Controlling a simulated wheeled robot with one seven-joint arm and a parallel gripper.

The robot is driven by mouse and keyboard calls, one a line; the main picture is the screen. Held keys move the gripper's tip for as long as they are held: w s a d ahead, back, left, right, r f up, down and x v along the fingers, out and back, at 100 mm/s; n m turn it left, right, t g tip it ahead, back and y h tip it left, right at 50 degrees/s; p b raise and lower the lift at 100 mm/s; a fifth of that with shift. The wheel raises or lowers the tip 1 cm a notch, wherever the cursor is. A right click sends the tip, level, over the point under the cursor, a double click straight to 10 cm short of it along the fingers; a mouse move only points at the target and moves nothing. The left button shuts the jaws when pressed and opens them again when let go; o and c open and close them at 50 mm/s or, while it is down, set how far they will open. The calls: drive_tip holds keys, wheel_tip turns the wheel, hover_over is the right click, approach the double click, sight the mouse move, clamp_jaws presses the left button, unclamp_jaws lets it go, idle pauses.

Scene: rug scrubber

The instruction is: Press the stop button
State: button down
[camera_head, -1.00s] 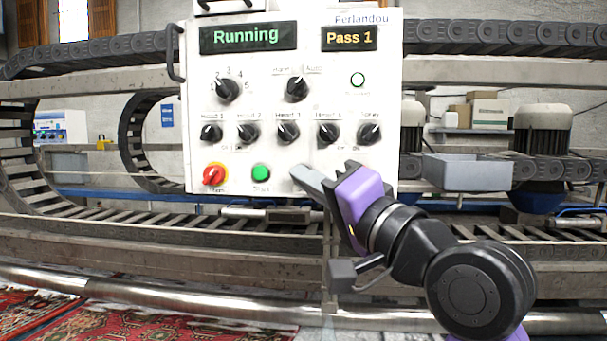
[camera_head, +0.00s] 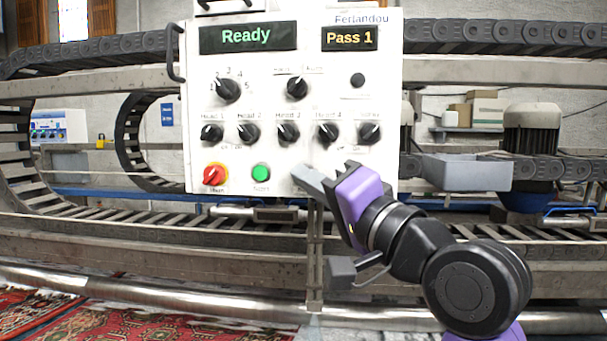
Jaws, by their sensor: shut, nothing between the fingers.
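The white control panel (camera_head: 325,60) faces me in the middle of the head view. Its left display (camera_head: 247,37) reads "Ready" in green and its right display (camera_head: 349,38) reads "Pass 1". A green start button (camera_head: 261,172) and a red main switch on yellow (camera_head: 215,175) sit along the lower edge.
Several black knobs (camera_head: 288,132) sit just above my gripper. A round lamp (camera_head: 357,80) at the upper right is dark. A grey bin (camera_head: 468,171) and a motor (camera_head: 531,130) stand to the right. Rugs (camera_head: 140,325) lie below at the lower left.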

drive_tip(key=shift+s, duration=0.75)
